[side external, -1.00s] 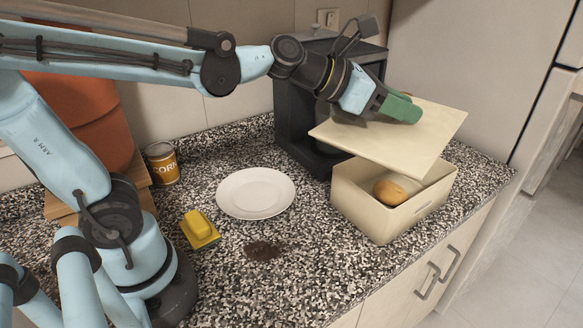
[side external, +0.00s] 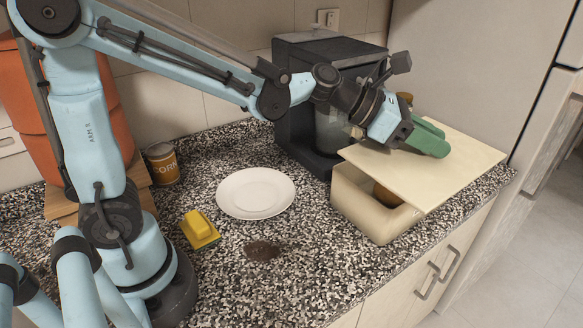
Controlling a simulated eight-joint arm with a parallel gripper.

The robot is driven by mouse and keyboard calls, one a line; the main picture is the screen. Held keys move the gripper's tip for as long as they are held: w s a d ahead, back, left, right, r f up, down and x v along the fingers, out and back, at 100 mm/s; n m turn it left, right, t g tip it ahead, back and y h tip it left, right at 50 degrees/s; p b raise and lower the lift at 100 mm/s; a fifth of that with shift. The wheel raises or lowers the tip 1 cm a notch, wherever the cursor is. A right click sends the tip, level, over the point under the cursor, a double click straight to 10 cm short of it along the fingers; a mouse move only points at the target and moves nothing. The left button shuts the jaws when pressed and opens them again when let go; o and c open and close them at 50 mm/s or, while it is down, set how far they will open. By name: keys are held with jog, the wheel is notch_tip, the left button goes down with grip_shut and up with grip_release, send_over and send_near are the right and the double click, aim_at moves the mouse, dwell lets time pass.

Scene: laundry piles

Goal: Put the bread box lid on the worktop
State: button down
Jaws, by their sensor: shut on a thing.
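The cream bread box lid (side external: 450,170) is a flat board held in my gripper (side external: 428,138), whose green fingers are shut on it. The lid hangs over the back and right of the cream bread box (side external: 375,222) and covers much of its opening. I cannot tell whether it touches the rim. A brown bread roll (side external: 386,195) shows partly inside the box, under the lid's edge. The box stands on the speckled worktop (side external: 330,270) near its front edge.
A black coffee machine (side external: 296,110) stands behind the box. A white plate (side external: 256,193), a yellow butter-like block or sponge (side external: 200,228), a corn can (side external: 162,163) and a dark stain (side external: 262,251) are to the left. The worktop before the plate is mostly clear.

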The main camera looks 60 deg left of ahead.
jog(key=shift+w+a+f, duration=1.15)
jog(key=shift+a+f, duration=0.35)
jog(key=shift+f, duration=0.25)
jog(key=shift+w+a+f, duration=1.15)
jog(key=shift+a+f, duration=0.3)
jog(key=shift+f, duration=0.25)
jog(key=shift+w+a+f, duration=1.15)
jog(key=shift+a+f, duration=0.35)
jog(key=shift+f, duration=0.25)
jog(key=shift+f, duration=0.2)
jog(key=c, duration=0.9)
grip_release()
jog(key=shift+o, duration=0.2)
jog(key=shift+a, duration=0.1)
